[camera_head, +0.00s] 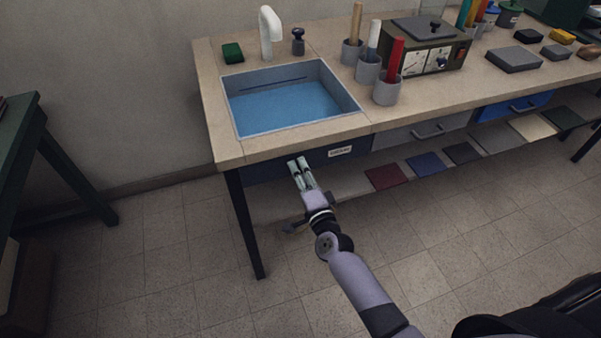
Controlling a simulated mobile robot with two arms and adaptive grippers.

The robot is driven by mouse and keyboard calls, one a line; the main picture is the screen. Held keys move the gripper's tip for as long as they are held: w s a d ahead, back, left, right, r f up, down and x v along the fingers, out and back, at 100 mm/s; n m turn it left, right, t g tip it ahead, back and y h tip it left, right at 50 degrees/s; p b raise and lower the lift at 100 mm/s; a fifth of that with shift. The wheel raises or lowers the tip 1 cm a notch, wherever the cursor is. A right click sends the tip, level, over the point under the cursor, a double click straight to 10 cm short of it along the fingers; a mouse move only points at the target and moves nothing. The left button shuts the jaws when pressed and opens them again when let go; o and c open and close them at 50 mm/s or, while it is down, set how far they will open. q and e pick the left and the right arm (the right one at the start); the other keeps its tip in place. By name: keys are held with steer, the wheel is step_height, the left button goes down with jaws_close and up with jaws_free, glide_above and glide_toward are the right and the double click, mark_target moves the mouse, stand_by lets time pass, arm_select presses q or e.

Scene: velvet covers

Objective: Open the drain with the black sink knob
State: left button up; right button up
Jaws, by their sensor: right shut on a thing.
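The sink (288,127) is set in the left end of the beige bench and holds blue water. My right gripper (301,164) is at the dark front panel (268,168) below the sink, left of a small white label (340,151) too small to read. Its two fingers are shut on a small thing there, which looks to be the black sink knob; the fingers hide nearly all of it. A separate dark knob-like fitting (298,40) stands behind the sink, right of the white faucet (270,32). My left gripper is not in view.
A green sponge (232,52) lies behind the sink. Grey cups with tools, such as one with a red handle (387,92), and a metered box (428,46) stand to its right. A low shelf holds coloured sheets (388,177).

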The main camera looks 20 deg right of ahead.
steer(key=o, duration=1.2)
steer(key=s, duration=1.2)
steer(key=shift+d, duration=0.2)
steer(key=shift+f, duration=0.1)
steer(key=s+f+n+g+y+p, duration=0.1)
steer(key=s+f+n+g, duration=0.35)
steer(key=f, duration=0.85)
steer(key=s+f+n+g+p, duration=0.1)
steer(key=s+f+n+g, duration=0.35)
steer(key=f, duration=0.85)
steer(key=s+d+f+n+g, duration=0.2)
steer(key=s+f, duration=0.3)
steer(key=s, duration=0.5)
steer(key=s+d+f+n+g+h, duration=0.1)
steer(key=s+d+f+n+g, duration=0.1)
steer(key=s+f, duration=0.4)
steer(key=s+d+f+n+g+p, duration=0.1)
steer(key=s+f+n+g, duration=0.3)
steer(key=s, duration=1)
steer(key=shift+d+f+n+h, duration=0.3)
steer(key=shift+d+f+n, duration=0.2)
steer(key=shift+f+n, duration=0.15)
